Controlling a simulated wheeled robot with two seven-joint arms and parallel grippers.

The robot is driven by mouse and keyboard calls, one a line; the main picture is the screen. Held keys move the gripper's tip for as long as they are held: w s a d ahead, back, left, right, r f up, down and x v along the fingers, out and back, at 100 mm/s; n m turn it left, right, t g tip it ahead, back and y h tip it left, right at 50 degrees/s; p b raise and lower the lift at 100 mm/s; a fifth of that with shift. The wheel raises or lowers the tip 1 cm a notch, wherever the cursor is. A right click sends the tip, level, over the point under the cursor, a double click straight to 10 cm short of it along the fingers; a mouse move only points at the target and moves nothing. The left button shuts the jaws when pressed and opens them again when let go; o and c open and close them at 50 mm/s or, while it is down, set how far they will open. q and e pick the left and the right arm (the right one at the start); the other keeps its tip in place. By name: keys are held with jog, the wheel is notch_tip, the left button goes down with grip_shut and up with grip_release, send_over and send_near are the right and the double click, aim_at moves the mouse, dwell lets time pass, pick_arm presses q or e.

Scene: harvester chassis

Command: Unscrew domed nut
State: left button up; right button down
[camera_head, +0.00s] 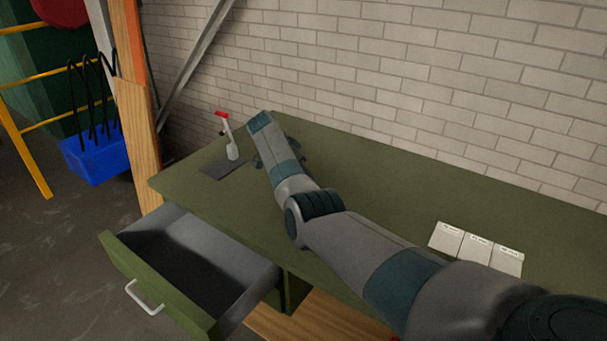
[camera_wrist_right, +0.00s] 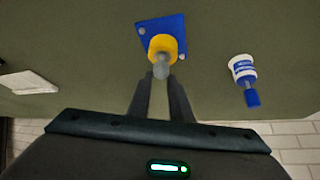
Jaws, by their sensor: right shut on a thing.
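In the right wrist view, a yellow round piece (camera_wrist_right: 163,45) sits on a blue square plate (camera_wrist_right: 174,28) on the green bench top. A grey rounded part (camera_wrist_right: 161,68), which looks like the domed nut, sticks out of the yellow piece towards my right gripper (camera_wrist_right: 161,77). My two dark fingers are shut on it from both sides, and they hide part of it. In the head view my right arm reaches across the bench to its left end and hides the plate and the nut. My left gripper is in neither view.
A red-and-white upright tool (camera_head: 230,140) stands by a dark mat (camera_head: 222,170). Three white cards (camera_head: 476,248) lie on the bench (camera_head: 380,190). A drawer (camera_head: 190,265) hangs open at front left. A brick wall bounds the back.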

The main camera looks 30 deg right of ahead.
jog(key=shift+r, duration=0.4)
jog(key=shift+r+p, duration=1.7)
jog(key=shift+r, duration=0.2)
